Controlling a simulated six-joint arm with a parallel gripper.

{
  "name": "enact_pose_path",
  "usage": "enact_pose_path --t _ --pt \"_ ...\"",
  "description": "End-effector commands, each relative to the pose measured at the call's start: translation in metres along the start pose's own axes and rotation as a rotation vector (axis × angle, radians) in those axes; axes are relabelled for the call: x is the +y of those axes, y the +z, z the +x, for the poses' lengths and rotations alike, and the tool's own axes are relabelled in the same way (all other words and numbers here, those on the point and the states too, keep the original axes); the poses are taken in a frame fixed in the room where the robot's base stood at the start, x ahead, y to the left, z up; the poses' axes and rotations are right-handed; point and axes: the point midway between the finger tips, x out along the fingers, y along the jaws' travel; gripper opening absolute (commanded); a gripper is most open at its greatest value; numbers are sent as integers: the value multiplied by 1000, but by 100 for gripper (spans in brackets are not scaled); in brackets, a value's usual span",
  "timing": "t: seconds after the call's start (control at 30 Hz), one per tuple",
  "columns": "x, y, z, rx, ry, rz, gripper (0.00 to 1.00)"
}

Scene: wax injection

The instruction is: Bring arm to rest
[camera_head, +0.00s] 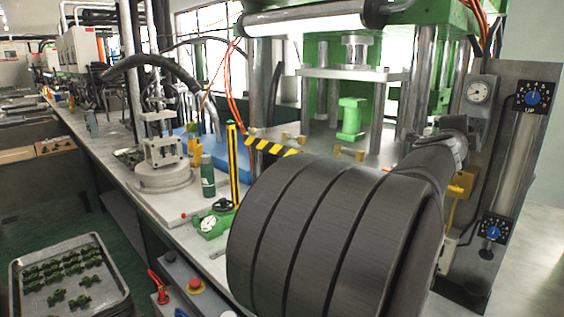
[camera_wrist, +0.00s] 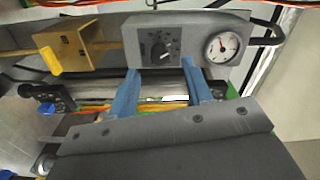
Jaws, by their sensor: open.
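My gripper (camera_wrist: 160,72) shows in the wrist view as two blue fingers, apart and with nothing between them. Past the fingertips is a grey control box with a black knob (camera_wrist: 158,48) and a round dial gauge (camera_wrist: 222,46); I cannot tell how near they are. In the head view my dark arm fills the lower middle and right, and my gripper is not seen there. The green press (camera_head: 352,118) stands behind my arm, with a green piece on its plate.
A metal tray (camera_head: 128,301) of several dark green pieces is at lower left. The long workbench (camera_head: 118,172) holds a clamp fixture (camera_head: 162,168), a green bottle (camera_head: 207,178) and a green-based dial gauge (camera_head: 210,225). A panel with blue knobs (camera_head: 533,96) stands at right, close to my arm.

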Motion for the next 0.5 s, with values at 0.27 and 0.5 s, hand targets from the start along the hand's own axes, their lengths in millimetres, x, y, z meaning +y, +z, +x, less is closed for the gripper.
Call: enact_pose_path --t 0.27,0.5 --pt "0 -1 35 2 1 1 46" --pt "0 -1 44 1 0 1 46"
